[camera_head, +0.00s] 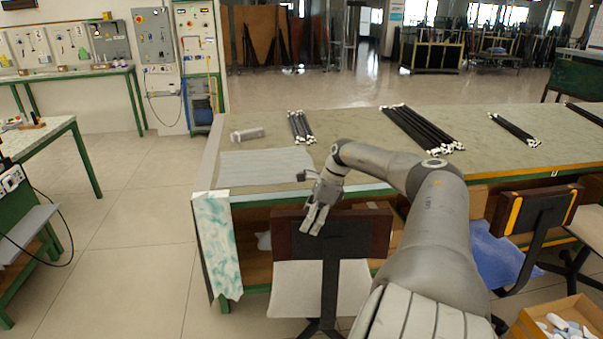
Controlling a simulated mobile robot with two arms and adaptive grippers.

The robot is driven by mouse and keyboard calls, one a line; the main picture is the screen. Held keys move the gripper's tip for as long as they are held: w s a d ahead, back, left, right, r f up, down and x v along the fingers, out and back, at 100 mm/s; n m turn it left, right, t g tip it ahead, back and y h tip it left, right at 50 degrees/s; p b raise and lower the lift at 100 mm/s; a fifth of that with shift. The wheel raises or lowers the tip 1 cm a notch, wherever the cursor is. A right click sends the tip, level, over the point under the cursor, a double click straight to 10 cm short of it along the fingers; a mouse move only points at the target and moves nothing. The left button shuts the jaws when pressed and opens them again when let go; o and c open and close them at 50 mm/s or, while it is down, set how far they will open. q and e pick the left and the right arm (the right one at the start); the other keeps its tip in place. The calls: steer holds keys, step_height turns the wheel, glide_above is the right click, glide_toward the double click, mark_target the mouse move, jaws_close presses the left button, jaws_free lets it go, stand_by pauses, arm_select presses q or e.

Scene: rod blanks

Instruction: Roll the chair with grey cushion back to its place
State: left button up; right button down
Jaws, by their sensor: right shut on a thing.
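The chair with the grey cushion (292,288) stands at the front side of the long workbench (345,175), below its edge. Its backrest (358,238) is dark with brown ends and faces me, and a dark upright post runs down over the pale grey seat. My right gripper (313,222) is shut on the upper left part of the backrest. My right arm reaches in from the bottom and hides the right side of the chair and part of the bench. The chair's wheels are not visible. My left gripper is not in view.
Bundles of black rods (422,128) lie on the bench. Another chair (535,210) stands to the right, near a blue sheet (497,257). A cardboard box (535,325) with white pieces sits at bottom right. The tiled floor (140,230) at left is clear.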

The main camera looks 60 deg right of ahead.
mark_target(332, 211)
steer(key=shift+s+d+f+b, duration=0.1)
steer(key=shift+s+d+b, duration=0.25)
steer(key=shift+d+b, duration=0.5)
steer(key=shift+s+d+f+b, duration=0.1)
steer(key=shift+s+d+b, duration=0.3)
steer(key=shift+b, duration=0.75)
steer(key=shift+s+d+f+b, duration=0.1)
steer(key=shift+s+d+b, duration=0.15)
steer(key=shift+d+b, duration=0.6)
steer(key=s+d+p, duration=0.1)
steer(key=d+p, duration=0.1)
steer(key=p, duration=0.1)
steer(key=shift+s+d+r, duration=0.2)
steer(key=shift+s+r, duration=0.15)
steer(key=shift+s, duration=0.05)
steer(key=shift+a+f, duration=0.1)
steer(key=c, duration=0.7)
jaws_free()
steer(key=v, duration=0.7)
steer(key=shift+r, duration=0.2)
